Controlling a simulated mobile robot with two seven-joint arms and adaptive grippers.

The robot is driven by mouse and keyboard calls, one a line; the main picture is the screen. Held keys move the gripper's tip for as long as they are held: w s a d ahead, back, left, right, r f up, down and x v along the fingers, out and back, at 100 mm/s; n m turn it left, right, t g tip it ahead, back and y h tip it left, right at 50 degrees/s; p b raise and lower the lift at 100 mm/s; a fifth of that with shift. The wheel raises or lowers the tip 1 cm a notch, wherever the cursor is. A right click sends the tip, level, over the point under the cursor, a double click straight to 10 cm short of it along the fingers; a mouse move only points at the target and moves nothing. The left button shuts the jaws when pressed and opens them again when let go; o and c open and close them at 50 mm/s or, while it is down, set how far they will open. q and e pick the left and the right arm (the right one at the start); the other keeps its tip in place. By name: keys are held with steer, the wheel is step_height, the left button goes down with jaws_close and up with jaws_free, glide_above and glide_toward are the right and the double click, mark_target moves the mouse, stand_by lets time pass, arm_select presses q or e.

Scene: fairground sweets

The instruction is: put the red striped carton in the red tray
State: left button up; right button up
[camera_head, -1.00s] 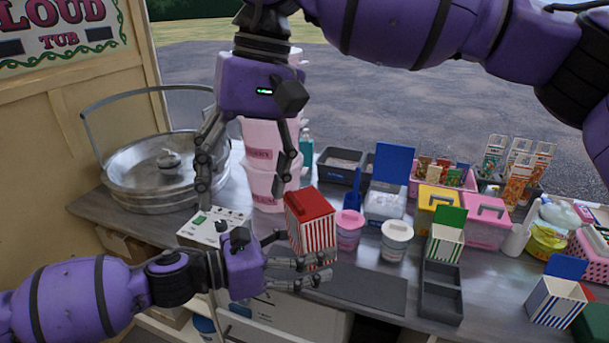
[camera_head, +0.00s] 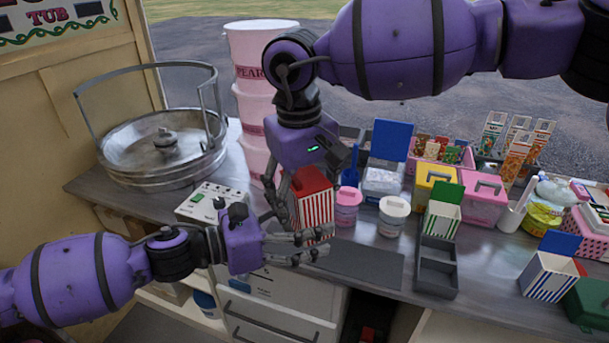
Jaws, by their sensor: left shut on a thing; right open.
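The red striped carton (camera_head: 317,210) has a red top and red and white striped sides. It is upright at the front of the counter, left of the pink tub. My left gripper (camera_head: 312,246) is shut on its lower part, and the fingers hide its bottom. My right gripper (camera_head: 283,207) is open, pointing down close beside the carton's left side. I cannot tell whether it touches the carton. No red tray is clear; a small dark red thing (camera_head: 368,334) shows below the counter at the bottom edge, too cut off to name.
A pink-lidded tub (camera_head: 346,208) and a white tub (camera_head: 392,215) stand right of the carton. A dark divided tray (camera_head: 437,267) and a bare grey mat (camera_head: 362,264) lie in front. A metal floss pan (camera_head: 160,160) and stacked pink buckets (camera_head: 258,105) stand behind left.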

steer(key=shift+f, duration=1.05)
steer(key=c, duration=1)
arm_select(q)
steer(key=o, duration=1.6)
arm_select(e)
steer(key=shift+c, duration=1.4)
